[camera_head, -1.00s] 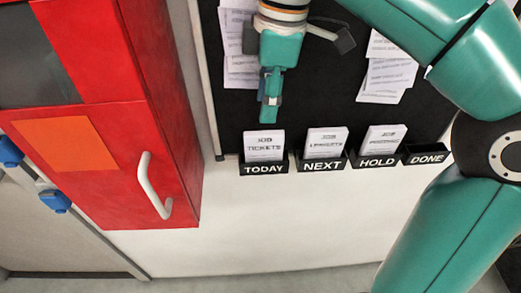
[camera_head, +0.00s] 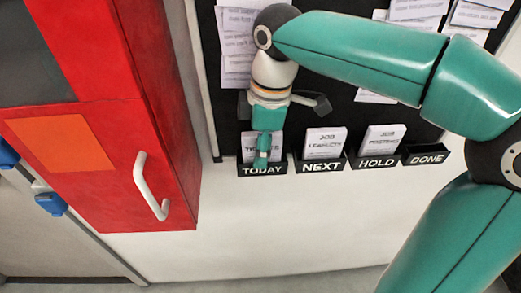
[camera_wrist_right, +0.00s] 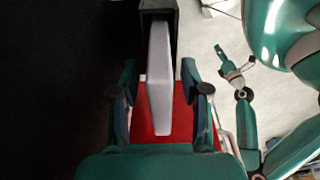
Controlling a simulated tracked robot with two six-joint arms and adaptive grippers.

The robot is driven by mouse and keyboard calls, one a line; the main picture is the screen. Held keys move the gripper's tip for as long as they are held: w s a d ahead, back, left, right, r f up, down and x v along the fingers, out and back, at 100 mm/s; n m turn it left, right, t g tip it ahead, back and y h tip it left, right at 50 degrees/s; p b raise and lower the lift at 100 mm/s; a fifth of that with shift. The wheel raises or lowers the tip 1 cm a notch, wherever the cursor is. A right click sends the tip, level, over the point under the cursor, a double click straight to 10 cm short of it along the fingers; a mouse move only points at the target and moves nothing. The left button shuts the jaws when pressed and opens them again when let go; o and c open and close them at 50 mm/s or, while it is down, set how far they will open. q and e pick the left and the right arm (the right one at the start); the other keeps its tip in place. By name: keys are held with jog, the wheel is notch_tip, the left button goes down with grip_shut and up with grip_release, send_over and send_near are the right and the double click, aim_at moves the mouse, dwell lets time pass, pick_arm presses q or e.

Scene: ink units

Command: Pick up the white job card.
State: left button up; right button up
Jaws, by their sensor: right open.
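White job cards stand upright in black wall pockets: one in the TODAY pocket (camera_head: 262,170), one (camera_head: 325,143) in NEXT and one (camera_head: 382,138) in HOLD. My right gripper (camera_head: 262,155) is in front of the TODAY card (camera_head: 248,147), pointing down and hiding part of its print. In the right wrist view the card (camera_wrist_right: 160,75) stands edge-on between the two open fingers of the right gripper (camera_wrist_right: 162,92), with a gap on each side. What seems to be my left gripper (camera_wrist_right: 222,55) is small in that view; its fingers are unclear.
The DONE pocket (camera_head: 427,155) at the right end shows no card. Printed sheets (camera_head: 234,45) hang on the black board above. A red cabinet (camera_head: 150,120) with a white handle (camera_head: 150,187) stands close on the left. The white wall below the pockets is clear.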

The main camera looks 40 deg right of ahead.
jog(key=shift+c, duration=0.2)
grip_shut()
jog(key=shift+r, duration=0.1)
